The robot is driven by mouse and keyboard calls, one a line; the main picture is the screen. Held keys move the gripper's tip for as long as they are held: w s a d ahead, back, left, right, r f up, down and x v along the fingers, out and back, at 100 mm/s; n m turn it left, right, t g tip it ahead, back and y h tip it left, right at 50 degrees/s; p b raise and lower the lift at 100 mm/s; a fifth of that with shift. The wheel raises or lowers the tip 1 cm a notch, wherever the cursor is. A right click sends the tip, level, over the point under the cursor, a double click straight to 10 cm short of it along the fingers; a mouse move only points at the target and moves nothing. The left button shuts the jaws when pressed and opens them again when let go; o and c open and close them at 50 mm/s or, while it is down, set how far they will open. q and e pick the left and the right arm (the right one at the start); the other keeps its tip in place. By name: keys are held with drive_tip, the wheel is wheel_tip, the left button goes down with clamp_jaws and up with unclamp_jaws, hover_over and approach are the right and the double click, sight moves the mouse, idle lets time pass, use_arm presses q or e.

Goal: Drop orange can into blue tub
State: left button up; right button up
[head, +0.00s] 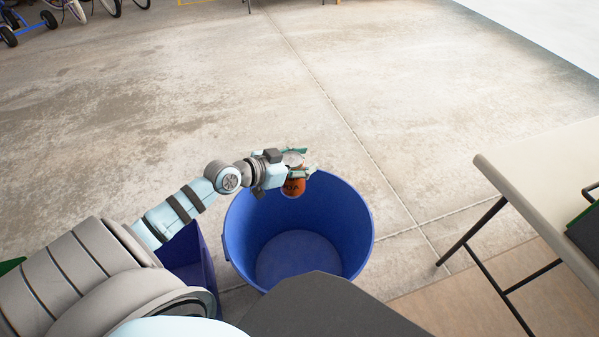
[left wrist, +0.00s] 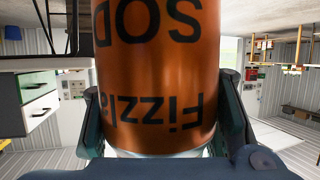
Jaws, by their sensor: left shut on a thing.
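The orange can (head: 293,187) has dark lettering and a pale metal end. My left gripper (head: 296,171) is shut on it and holds it over the blue tub (head: 357,225), near the tub's far rim. The tub is round, open at the top, stands on the floor, and its visible bottom looks empty. In the left wrist view the can (left wrist: 157,75) fills the middle, its lettering upside down, between the two fingers of the left gripper (left wrist: 165,125). My right gripper is not in view.
A blue bin (head: 196,262) stands left of the tub, partly hidden by my arm. A pale table (head: 545,165) with dark legs stands at the right. Bicycles and a blue cart (head: 28,27) are far off at the upper left. The concrete floor beyond the tub is clear.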

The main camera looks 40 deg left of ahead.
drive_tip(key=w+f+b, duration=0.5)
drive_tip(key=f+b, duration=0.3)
use_arm(q)
drive_tip(key=w+a+f+n+y+b, duration=0.1)
drive_tip(key=w+a+f+y+b, duration=0.1)
drive_tip(key=f, duration=1)
drive_tip(key=w+a+f+n+y+b, duration=0.1)
drive_tip(key=w+a+f+n+b, duration=0.1)
drive_tip(key=f, duration=1)
drive_tip(key=shift+w+a+f+t+y+b, duration=0.15)
drive_tip(key=shift+f+t+y+b, duration=0.2)
drive_tip(key=shift+b, duration=0.45)
drive_tip(key=o, duration=1)
drive_tip(key=shift+c, duration=0.2)
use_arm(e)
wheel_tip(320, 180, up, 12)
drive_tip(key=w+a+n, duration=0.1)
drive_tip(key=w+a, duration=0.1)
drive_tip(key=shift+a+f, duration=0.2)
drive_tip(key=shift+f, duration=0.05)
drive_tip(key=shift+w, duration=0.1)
use_arm(q)
drive_tip(key=v, duration=1.2)
drive_tip(key=shift+w+r, duration=0.1)
